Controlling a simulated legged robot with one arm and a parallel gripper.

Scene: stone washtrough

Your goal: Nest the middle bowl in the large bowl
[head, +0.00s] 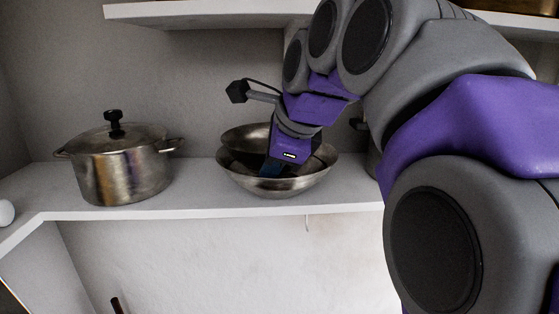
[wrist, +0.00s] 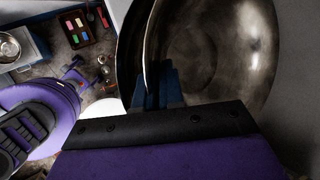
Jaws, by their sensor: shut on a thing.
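The large bowl (head: 285,186), wide and steel, stands upright on the white shelf in the head view. The middle bowl (head: 240,139), also steel, is at its back left, overlapping its opening, with its rim higher than the large bowl's rim. My gripper (head: 270,168) points down into the bowls, its blue fingers partly hidden by the bowls. In the wrist view the fingers (wrist: 168,88) are shut on the rim of the middle bowl (wrist: 235,45). The large bowl (wrist: 129,52) shows behind it at the left. Whether the middle bowl touches the large bowl's bottom is hidden.
A lidded steel pot (head: 120,170) stands left of the bowls with a clear gap of shelf (head: 195,195). An upper shelf (head: 200,14) hangs above. The wall is close behind. The wrist view shows a small bowl (wrist: 9,46) and a tray of coloured blocks (wrist: 75,30) far below.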

